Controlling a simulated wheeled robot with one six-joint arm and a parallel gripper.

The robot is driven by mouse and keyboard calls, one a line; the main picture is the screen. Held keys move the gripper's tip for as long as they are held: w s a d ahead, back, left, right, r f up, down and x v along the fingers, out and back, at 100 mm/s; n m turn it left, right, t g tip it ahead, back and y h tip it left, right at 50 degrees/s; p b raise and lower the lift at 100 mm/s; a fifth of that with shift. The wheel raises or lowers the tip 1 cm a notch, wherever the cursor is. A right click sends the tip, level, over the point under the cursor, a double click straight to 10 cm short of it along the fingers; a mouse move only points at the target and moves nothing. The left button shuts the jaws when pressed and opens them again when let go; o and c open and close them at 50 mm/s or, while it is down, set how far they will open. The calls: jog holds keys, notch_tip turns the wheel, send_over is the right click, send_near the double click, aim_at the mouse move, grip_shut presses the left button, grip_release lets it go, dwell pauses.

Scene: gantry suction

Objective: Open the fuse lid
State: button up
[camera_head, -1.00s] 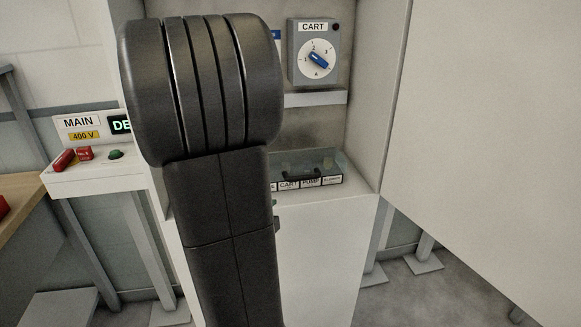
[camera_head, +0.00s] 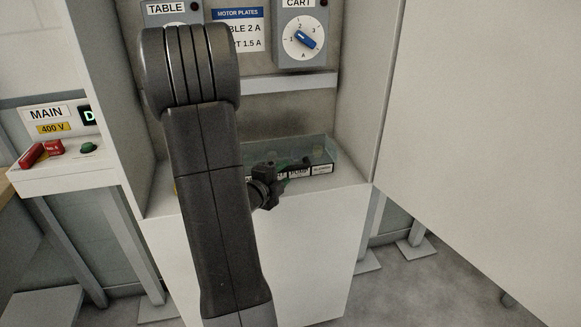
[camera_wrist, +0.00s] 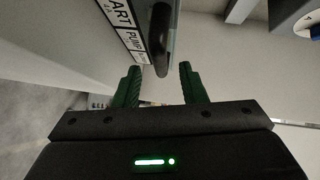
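The fuse box with its clear fuse lid (camera_head: 318,148) sits on the cabinet ledge in the head view, a row of white labels along its front. My gripper (camera_head: 279,180) is at the front of the box, covering part of the labels. In the wrist view the labelled front strip (camera_wrist: 128,28) shows CART and PUMP. A dark handle (camera_wrist: 162,62) projects towards my gripper (camera_wrist: 160,80). The two green fingers are apart, with the handle's end near the gap between their tips. I cannot tell whether they touch it. The lid looks shut.
The CART dial box (camera_head: 303,40) and a shelf edge (camera_head: 290,85) are above the fuse box. Cabinet side walls bound the recess. A large pale panel (camera_head: 480,130) stands at the right. The MAIN switch ledge (camera_head: 70,170) is at the left.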

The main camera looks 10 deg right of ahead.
aim_at(289, 170)
jog(key=shift+x, duration=2.35)
grip_shut()
